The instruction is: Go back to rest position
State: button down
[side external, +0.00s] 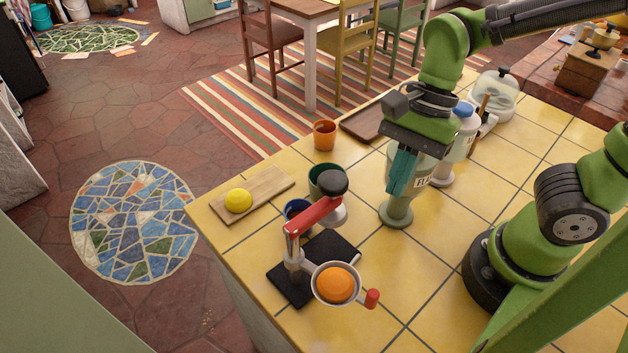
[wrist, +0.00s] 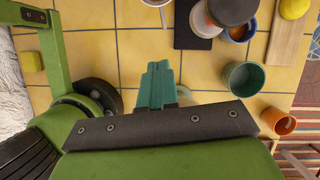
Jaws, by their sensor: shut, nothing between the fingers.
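My gripper (side external: 399,185) hangs over the right part of the yellow tiled counter, its teal fingers together and pointing down. In the wrist view my gripper (wrist: 157,70) shows the same closed fingers with nothing between them. In the side view the fingers overlap a pale green-grey footed container (side external: 397,213) with partly hidden lettering; whether they touch it cannot be told. The citrus press (side external: 316,217), with a red arm and black head, stands to the left on a black mat (side external: 282,283). An orange (side external: 335,283) sits in its white cup with a red-tipped handle.
A yellow lemon (side external: 238,201) lies on a wooden board (side external: 272,186). A dark green cup (side external: 322,187), a blue cup (side external: 296,208) and an orange cup (side external: 325,135) stand near the press. A brown tray (side external: 365,124) and a glass dome (side external: 497,92) are behind. The front tiles are clear.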

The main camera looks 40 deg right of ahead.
jog(key=w+d+r+n+t, duration=0.1)
jog(key=n, duration=0.2)
jog(key=w+d+r+n+t, duration=0.1)
jog(key=d+n+t, duration=0.1)
jog(key=n, duration=0.2)
jog(key=w+d+r+n+t+h, duration=0.1)
jog(key=d+r+n+t, duration=0.1)
jog(key=n, duration=0.2)
jog(key=shift+d, duration=0.2)
jog(key=d+r+t, duration=0.1)
jog(key=d, duration=0.1)
jog(key=d+r+n+t+h, duration=0.1)
jog(key=r+t, duration=0.1)
jog(key=shift+w+d, duration=0.1)
jog(key=shift+d, duration=0.25)
jog(key=shift+d+r, duration=0.1)
jog(key=shift+d, duration=0.1)
